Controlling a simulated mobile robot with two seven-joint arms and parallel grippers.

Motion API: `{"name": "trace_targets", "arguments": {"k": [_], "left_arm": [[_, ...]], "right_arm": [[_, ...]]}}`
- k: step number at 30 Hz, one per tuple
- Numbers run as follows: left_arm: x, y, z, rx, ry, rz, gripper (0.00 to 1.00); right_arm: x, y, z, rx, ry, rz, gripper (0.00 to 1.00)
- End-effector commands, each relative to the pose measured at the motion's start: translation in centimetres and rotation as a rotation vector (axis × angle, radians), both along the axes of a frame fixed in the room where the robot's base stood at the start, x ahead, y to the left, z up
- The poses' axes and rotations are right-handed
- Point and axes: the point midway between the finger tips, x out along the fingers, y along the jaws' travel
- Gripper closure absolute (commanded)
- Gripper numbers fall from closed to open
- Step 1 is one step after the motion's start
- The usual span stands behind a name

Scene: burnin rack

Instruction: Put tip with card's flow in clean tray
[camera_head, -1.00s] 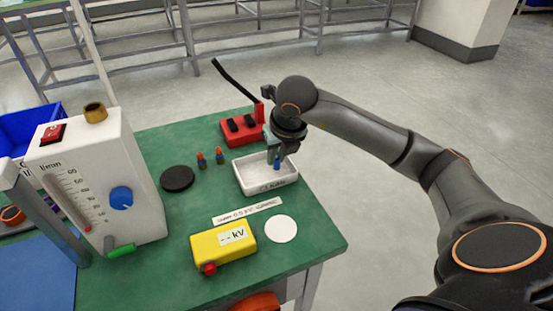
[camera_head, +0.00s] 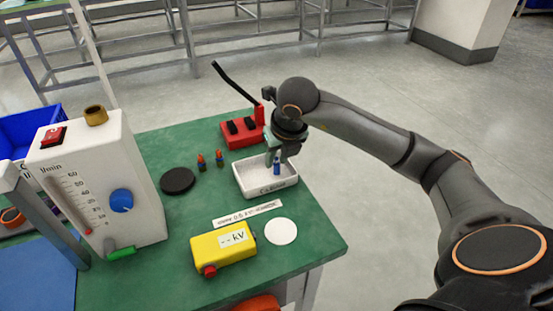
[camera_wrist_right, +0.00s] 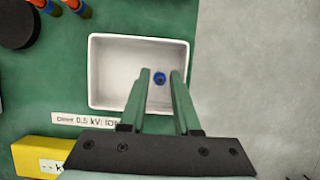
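The white clean tray (camera_head: 268,190) sits on the green table, with lettering on its front wall. A blue tip (camera_head: 277,168) is upright in it, right of the middle; the right wrist view shows it from above (camera_wrist_right: 160,78). My right gripper (camera_head: 277,155) is over the tray. Its fingers (camera_wrist_right: 161,75) stand on both sides of the tip with a narrow gap at each side, so it looks open. Two other tips (camera_head: 210,161) with coloured bands stand left of the tray. A printed card (camera_head: 246,213) lies in front of the tray. My left gripper is not in view.
The flow meter (camera_head: 95,185) with a blue knob stands at left. A yellow kV meter (camera_head: 223,250), white disc (camera_head: 281,231), black disc (camera_head: 178,180) and red device (camera_head: 241,133) surround the tray. The table's right edge is close to the tray.

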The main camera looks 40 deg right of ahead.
Motion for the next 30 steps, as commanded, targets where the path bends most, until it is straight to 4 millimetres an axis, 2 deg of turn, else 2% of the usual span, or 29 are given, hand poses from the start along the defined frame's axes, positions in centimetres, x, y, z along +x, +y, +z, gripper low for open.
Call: {"name": "trace_targets", "arguments": {"k": [1, 6, 13, 19, 30], "left_arm": [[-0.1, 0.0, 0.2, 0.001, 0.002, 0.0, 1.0], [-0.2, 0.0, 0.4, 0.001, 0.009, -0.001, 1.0], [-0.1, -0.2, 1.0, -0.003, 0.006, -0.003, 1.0], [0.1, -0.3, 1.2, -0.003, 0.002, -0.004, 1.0], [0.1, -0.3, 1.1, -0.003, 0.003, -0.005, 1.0]], "right_arm": [[-0.3, 0.0, 1.2, -0.002, -0.007, 0.0, 0.69], [-1.7, 0.4, 4.7, -0.002, -0.007, 0.001, 0.69], [-3.3, 0.8, 8.6, -0.001, -0.005, -0.001, 0.69], [-3.9, 0.9, 9.9, -0.001, -0.003, -0.001, 0.69], [-4.0, 0.9, 9.9, -0.001, -0.002, -0.001, 0.69]]}}
